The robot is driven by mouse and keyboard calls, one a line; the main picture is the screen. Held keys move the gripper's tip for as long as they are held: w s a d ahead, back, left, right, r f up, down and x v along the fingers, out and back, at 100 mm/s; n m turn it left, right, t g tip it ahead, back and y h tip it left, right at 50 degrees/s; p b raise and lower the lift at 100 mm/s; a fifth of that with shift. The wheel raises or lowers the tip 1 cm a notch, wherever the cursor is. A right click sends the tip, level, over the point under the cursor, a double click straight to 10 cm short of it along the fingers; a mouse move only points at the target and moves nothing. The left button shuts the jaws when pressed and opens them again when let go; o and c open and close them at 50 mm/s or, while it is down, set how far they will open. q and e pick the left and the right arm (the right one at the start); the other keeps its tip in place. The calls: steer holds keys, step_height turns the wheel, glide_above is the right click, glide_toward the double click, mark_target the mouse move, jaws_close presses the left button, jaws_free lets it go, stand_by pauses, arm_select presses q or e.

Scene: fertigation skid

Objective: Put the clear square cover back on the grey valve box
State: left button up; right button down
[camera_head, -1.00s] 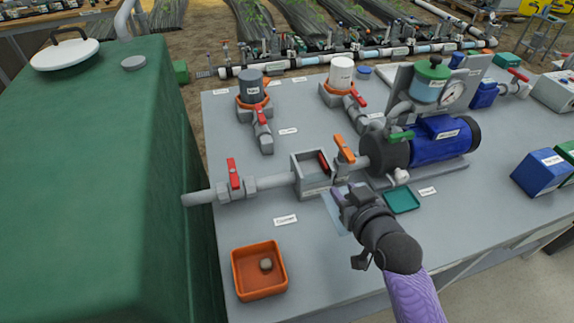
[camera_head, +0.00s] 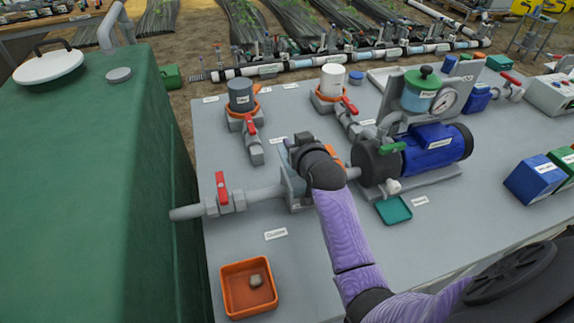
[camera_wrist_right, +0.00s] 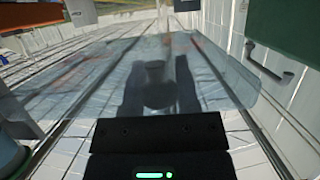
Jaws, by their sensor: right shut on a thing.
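The clear square cover (camera_wrist_right: 215,75) is a thin see-through sheet across the middle of the right wrist view. My right gripper (camera_wrist_right: 160,90) is shut on it. In the head view, my right gripper (camera_head: 300,147) is over the grey valve box (camera_head: 298,203), and my wrist hides most of the box and cover. The box sits in the grey pipe line between the red-handled valve (camera_head: 222,198) and the blue pump (camera_head: 432,147). I cannot tell whether the cover touches the box. My left gripper is not in view.
An orange tray (camera_head: 229,303) with a small stone-like piece (camera_head: 255,281) is at the front left. A teal tray (camera_head: 393,210) lies right of my forearm. The green tank (camera_head: 70,190) stands at the left.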

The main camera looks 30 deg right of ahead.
step_height(320, 180, down, 5)
steer(key=shift+r+b, duration=0.15)
steer(key=shift+b, duration=0.8)
steer(key=shift+r, duration=0.1)
steer(key=shift+f, duration=0.4)
steer(key=shift+c, duration=1.7)
jaws_free()
